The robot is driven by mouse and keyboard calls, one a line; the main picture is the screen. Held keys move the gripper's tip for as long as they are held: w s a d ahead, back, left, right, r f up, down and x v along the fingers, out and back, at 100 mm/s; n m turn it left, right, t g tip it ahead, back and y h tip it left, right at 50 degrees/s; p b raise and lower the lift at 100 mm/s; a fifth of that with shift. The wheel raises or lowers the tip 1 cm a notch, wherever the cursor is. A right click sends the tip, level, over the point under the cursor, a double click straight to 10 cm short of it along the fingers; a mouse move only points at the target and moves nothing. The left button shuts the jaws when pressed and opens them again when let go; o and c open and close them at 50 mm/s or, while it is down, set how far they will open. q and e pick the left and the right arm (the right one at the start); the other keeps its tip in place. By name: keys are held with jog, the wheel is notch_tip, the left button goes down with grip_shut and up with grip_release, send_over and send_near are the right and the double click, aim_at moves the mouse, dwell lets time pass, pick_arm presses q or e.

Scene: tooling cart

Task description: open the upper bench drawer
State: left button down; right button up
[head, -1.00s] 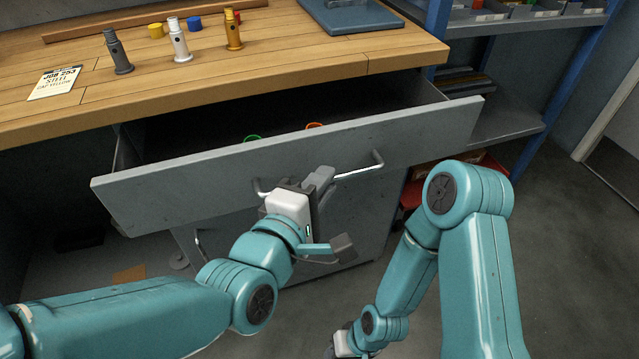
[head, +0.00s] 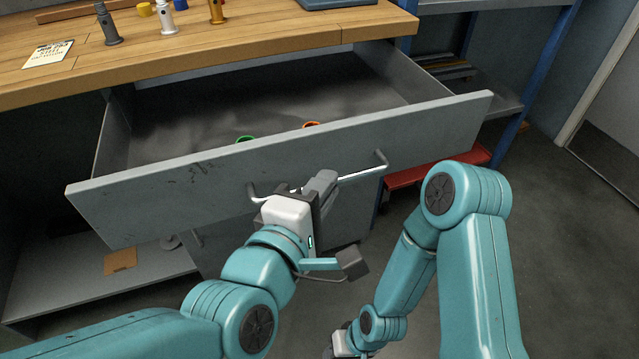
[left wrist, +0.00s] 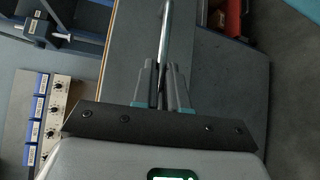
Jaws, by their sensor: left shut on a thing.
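The upper bench drawer (head: 215,188) is pulled well out from under the wooden bench top, with its grey floor (head: 250,105) showing. Its bar handle (head: 362,173) runs across the front panel. My left gripper (head: 312,190) is shut on this handle, near the middle of the bar. In the left wrist view the fingers (left wrist: 163,88) close around the bar (left wrist: 166,40). A green ring (head: 246,139) and an orange ring (head: 312,125) show just behind the front panel, mostly hidden by it. My right gripper (head: 342,345) hangs low at the bottom edge, away from the drawer; its jaws are unclear.
On the bench top (head: 270,40) stand a dark grey fitting (head: 108,25), a white one (head: 167,17) and a brass one (head: 216,11), beside a job card (head: 48,54). A red bin (head: 430,172) is low at the right. The floor at the right is clear.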

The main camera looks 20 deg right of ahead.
pick_arm(q)
jog(key=shift+s+f, duration=0.15)
jog(key=shift+s, duration=0.6)
pick_arm(e)
jog(key=shift+s+f, duration=0.2)
jog(key=shift+s, duration=0.25)
pick_arm(q)
jog(key=c, duration=1.2)
grip_release()
pick_arm(e)
jog(key=shift+w, duration=0.15)
pick_arm(q)
jog(key=shift+o, duration=0.2)
